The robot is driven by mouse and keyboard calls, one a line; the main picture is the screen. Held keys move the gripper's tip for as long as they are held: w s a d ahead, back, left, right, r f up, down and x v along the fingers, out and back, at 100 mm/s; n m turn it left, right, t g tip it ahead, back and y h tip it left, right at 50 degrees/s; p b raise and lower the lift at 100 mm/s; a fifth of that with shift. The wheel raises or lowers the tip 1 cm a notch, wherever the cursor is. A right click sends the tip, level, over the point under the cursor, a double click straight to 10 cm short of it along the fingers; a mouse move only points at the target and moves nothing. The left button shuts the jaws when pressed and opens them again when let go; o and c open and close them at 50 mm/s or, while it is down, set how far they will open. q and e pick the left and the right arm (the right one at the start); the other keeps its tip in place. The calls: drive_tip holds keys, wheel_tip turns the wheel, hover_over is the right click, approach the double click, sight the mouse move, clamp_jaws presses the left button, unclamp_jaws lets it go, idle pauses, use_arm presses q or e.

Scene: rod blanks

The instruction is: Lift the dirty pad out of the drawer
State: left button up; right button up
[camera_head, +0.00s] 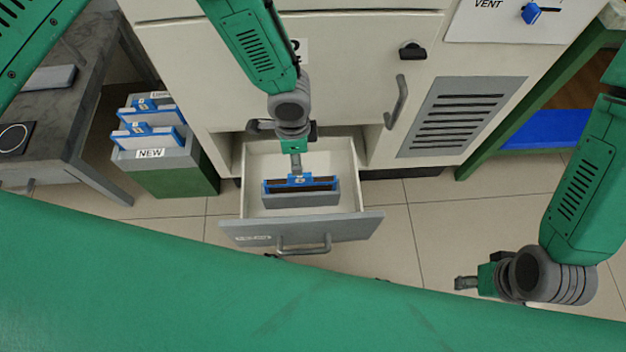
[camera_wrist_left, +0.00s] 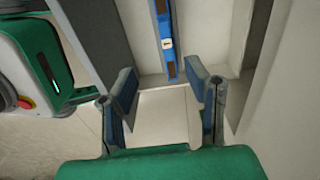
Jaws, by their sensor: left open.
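The dirty pad (camera_head: 318,184) is dark brown with a blue frame and grip. It stands upright in a grey holder (camera_head: 300,200) inside the open drawer (camera_head: 350,180). My left gripper (camera_head: 296,166) reaches down over the drawer, just above and behind the pad in the head view. In the left wrist view the open, empty left gripper (camera_wrist_left: 163,98) has its fingers apart, with the pad (camera_wrist_left: 168,45) beyond them near the top. Contact with the grip is not clear in the head view. My right gripper (camera_head: 468,283) is at the lower right, away from the drawer; its finger gap does not show.
A bin labelled NEW (camera_head: 150,154) with blue-framed pads stands left of the cabinet (camera_head: 350,60). A grey table (camera_head: 75,120) is at the far left. The drawer's front has a bar handle (camera_head: 303,250). A green surface (camera_head: 150,290) fills the foreground. Floor right of the drawer is clear.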

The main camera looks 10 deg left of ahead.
sight(300, 180)
use_arm(q)
drive_tip(key=f, duration=0.1)
drive_tip(key=d+f+b, duration=0.1)
drive_tip(key=f, duration=0.1)
drive_tip(key=shift+w+d+f, duration=0.15)
drive_tip(key=shift+w+f, duration=0.2)
drive_tip(key=f+b, duration=0.1)
drive_tip(key=f, duration=0.3)
drive_tip(key=shift+a+b, duration=0.2)
drive_tip(key=shift+b, duration=0.2)
drive_tip(key=shift+a+f, duration=0.35)
drive_tip(key=shift+f, duration=0.15)
drive_tip(key=f+b, duration=0.1)
drive_tip(key=f, duration=0.1)
drive_tip(key=f+b, duration=0.1)
drive_tip(key=f, duration=0.1)
drive_tip(key=shift+w+d+f+b, duration=0.15)
drive_tip(key=shift+w+f+b, duration=0.05)
drive_tip(key=shift+f+b, duration=0.1)
drive_tip(key=shift+d+f, duration=0.1)
drive_tip(key=shift+f, duration=0.05)
drive_tip(key=shift+a, duration=0.2)
drive_tip(key=shift+c, duration=0.8)
drive_tip(key=shift+a, duration=0.1)
clamp_jaws()
use_arm(e)
drive_tip(key=f, duration=0.5)
drive_tip(key=shift+s+d+f, duration=0.1)
drive_tip(key=shift+d+f, duration=0.25)
drive_tip(key=shift+f, duration=0.05)
